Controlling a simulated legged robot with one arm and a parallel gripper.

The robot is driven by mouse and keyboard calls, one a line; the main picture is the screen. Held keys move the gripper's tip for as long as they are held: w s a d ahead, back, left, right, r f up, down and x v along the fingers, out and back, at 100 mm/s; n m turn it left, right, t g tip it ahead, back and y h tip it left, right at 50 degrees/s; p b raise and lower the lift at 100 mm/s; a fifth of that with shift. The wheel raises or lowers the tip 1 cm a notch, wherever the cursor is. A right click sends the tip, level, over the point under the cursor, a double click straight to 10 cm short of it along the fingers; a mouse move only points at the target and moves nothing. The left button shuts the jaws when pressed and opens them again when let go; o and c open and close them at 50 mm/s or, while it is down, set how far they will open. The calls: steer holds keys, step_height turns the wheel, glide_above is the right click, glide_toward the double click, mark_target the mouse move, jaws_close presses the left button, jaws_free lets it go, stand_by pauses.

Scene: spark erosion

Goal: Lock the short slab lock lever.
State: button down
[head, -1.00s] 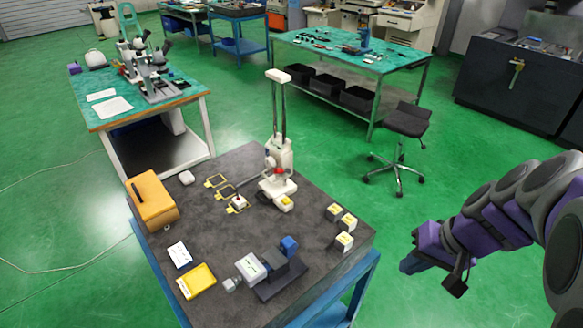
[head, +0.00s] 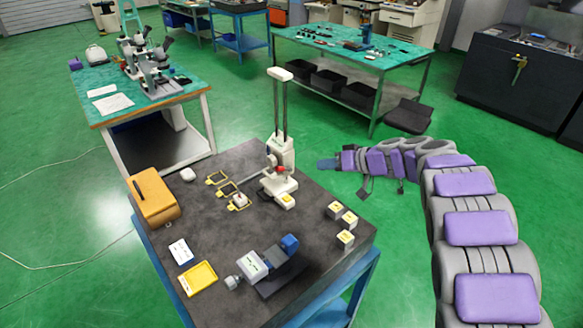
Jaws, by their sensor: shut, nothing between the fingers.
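A dark slab-topped table (head: 235,215) stands in front of me. On it is a white stand (head: 280,186) with two tall posts, a red knob (head: 281,169) and a thin rod (head: 252,178) reaching left. A grey and blue vise-like device (head: 266,264) lies near the front. I cannot tell which small part is the short slab lock lever. My gripper (head: 322,164) is shut and empty, pointing left. In the picture it is right of the stand, past the table's back right edge, apart from everything.
An orange case (head: 154,196), a yellow tray (head: 198,278), small yellow-topped blocks (head: 346,238) and yellow frames (head: 217,178) lie on the slab. A green-topped bench (head: 350,50) and a dark stool (head: 408,116) stand behind. A dark cabinet (head: 490,85) is at right.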

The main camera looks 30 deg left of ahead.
mark_target(282, 169)
steer(key=x, duration=1.4)
steer(key=shift+a+r, duration=0.1)
steer(key=shift+r, duration=0.05)
steer(key=shift+s+f+b, duration=0.1)
steer(key=shift+f+b, duration=0.1)
steer(key=shift+b, duration=0.2)
steer(key=b, duration=0.3)
steer(key=s+f+n+t+b, duration=0.1)
steer(key=b, duration=0.2)
steer(key=shift+a+f+h+b, duration=0.1)
steer(key=shift+a+h+b, duration=0.2)
steer(key=shift+r, duration=0.25)
